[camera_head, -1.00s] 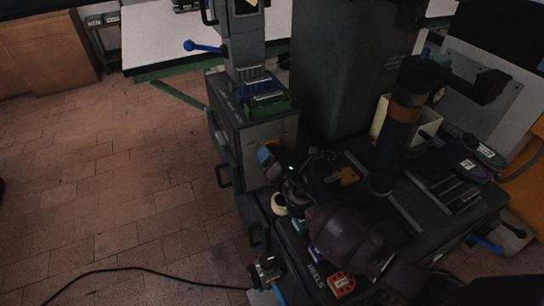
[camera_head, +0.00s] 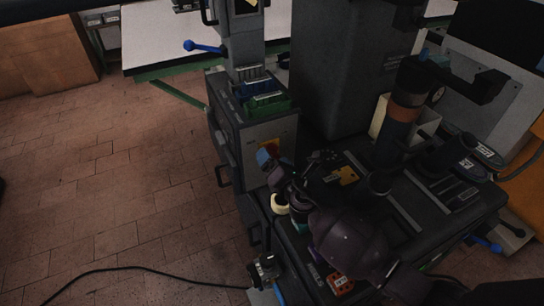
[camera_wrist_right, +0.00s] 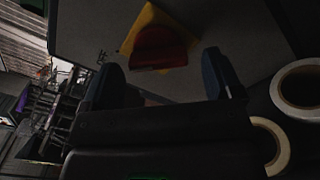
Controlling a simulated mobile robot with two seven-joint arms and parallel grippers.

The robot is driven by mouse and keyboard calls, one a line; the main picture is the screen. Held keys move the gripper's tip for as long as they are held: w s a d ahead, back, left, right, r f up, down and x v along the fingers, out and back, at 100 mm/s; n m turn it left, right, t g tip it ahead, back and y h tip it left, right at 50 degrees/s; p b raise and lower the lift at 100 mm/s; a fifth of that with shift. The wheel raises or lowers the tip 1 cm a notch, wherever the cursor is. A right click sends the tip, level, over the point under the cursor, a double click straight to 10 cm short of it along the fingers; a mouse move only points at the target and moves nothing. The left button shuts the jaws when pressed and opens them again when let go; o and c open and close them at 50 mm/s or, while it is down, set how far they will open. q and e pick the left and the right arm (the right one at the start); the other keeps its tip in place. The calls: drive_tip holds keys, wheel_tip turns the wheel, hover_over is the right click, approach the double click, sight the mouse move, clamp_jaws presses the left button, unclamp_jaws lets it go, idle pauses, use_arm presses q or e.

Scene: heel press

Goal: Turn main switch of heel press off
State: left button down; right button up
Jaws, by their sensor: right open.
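The main switch is a red knob (camera_wrist_right: 158,47) on a yellow plate (camera_wrist_right: 146,22), on the grey front panel of the heel press (camera_head: 240,150). In the head view only part of the yellow plate (camera_head: 275,145) shows above my right gripper (camera_head: 268,158), which hides much of the knob. In the right wrist view my right gripper (camera_wrist_right: 167,80) is open, with its two dark blue fingers apart and the knob ahead between them. I cannot tell whether the fingers touch the knob. My left gripper is not in view.
Tape rolls (camera_wrist_right: 299,88) lie on the dark bench top (camera_head: 410,210), near my right wrist; one shows in the head view (camera_head: 279,204). A green bin (camera_head: 268,104) sits above the panel. The floor at left is clear apart from a cable.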

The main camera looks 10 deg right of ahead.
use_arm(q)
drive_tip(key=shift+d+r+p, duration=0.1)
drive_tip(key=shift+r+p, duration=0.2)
use_arm(e)
drive_tip(key=s+d, duration=0.1)
drive_tip(key=s, duration=0.8)
drive_tip(key=shift+d, duration=0.4)
use_arm(q)
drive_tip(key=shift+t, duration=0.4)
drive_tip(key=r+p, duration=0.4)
drive_tip(key=p, duration=0.1)
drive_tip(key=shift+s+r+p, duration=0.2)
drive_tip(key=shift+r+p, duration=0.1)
drive_tip(key=shift+p, duration=0.05)
use_arm(e)
drive_tip(key=s+d+f+m+g+h, duration=0.1)
drive_tip(key=s+d+m, duration=0.4)
drive_tip(key=s+m, duration=0.9)
drive_tip(key=s+d+f+m+g+h, duration=0.2)
drive_tip(key=s+d+m+g, duration=0.3)
drive_tip(key=s+m, duration=0.9)
drive_tip(key=shift+s+d+f+g, duration=0.3)
drive_tip(key=shift+s+d+f, duration=0.25)
drive_tip(key=shift+s, duration=0.4)
